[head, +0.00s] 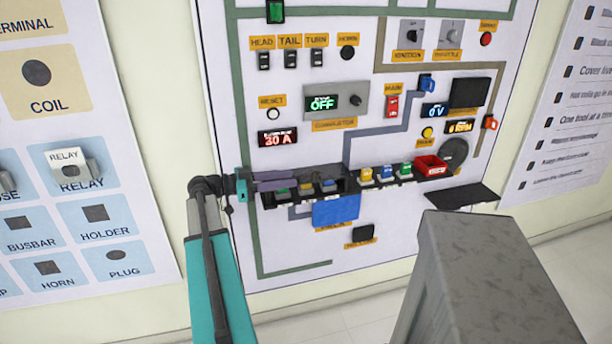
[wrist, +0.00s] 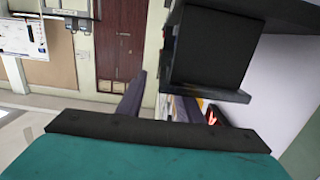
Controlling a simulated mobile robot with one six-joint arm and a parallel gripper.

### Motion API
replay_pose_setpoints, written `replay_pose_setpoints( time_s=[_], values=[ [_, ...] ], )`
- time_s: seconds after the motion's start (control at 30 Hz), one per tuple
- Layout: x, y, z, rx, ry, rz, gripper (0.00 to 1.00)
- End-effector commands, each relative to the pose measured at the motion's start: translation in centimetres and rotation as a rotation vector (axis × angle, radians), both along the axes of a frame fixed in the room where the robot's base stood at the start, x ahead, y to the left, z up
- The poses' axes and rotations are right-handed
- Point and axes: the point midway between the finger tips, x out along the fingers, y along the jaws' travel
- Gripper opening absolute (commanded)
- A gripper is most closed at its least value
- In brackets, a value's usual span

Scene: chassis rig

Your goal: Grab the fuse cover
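A blue flat plate (head: 336,210), which may be the fuse cover, is on the panel just below the black ledge; its label is too small to read. My gripper (head: 298,180) reaches in from the left, its fingers in front of the left part of the ledge, above and left of the blue plate. In the wrist view my gripper (wrist: 158,105) has its two dark fingers apart, with no object clearly held between them. The blue plate cannot be made out in the wrist view.
The black ledge (head: 392,180) carries several small coloured blocks and a red bin (head: 430,167). A black shelf (head: 462,196) juts out at right. In the wrist view a black box-shaped part (wrist: 208,50) stands close to the right finger. Switches and displays fill the panel above.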

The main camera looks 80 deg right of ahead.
Motion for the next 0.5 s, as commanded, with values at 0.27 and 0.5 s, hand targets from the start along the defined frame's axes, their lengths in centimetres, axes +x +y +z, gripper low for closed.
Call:
replay_pose_setpoints(
  time_s=[0.27, 0.5],
  values=[
    [-1.3, -0.7, 0.4, 0.0, 0.0, -0.002, 0.33],
    [-3.8, -2.0, 0.6, 0.0, 0.0, -0.002, 0.33]
  ],
)
